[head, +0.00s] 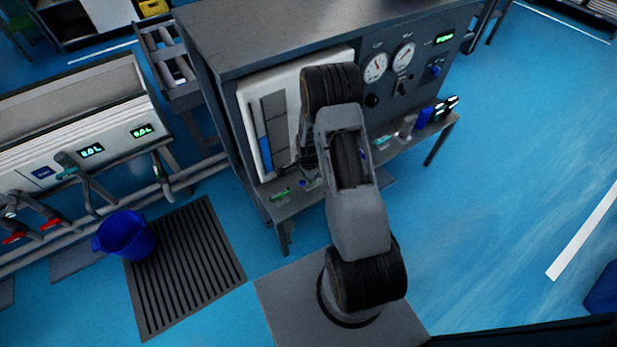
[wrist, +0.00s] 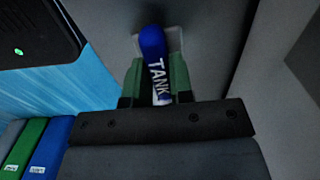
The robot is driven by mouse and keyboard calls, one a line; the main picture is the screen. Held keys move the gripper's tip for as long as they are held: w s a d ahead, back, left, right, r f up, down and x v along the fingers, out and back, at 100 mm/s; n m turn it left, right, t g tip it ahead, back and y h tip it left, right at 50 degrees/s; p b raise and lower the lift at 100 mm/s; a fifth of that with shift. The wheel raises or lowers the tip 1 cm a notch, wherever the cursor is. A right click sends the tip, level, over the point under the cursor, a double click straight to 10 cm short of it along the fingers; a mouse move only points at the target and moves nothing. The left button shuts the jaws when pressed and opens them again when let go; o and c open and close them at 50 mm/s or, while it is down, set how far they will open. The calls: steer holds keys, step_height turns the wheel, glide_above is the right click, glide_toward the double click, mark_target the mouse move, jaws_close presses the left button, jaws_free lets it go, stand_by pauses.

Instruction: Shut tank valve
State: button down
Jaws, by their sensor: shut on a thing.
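The tank valve's blue handle (wrist: 152,42), with the white word TANK on it, is in the upper middle of the wrist view. It lies between the two green fingers of my gripper (wrist: 157,77), which are shut on it. The handle's far end reaches past the fingertips toward a pale plate. My arm hides the gripper and the tank handle in the head view.
A dark test bench (head: 235,120) with gauges (head: 376,68) stands before my arm. A green handle (head: 280,194) is at its shelf's left end. Blue and dark items (head: 425,117) stand on the right. A blue bucket (head: 124,236) is on the left.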

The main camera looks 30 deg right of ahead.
steer(key=c, duration=1)
jaws_free()
steer(key=shift+r, duration=0.1)
step_height(320, 180, up, 14)
steer(key=p, duration=0.3)
steer(key=shift+f+p, duration=0.2)
steer(key=shift+p, duration=0.15)
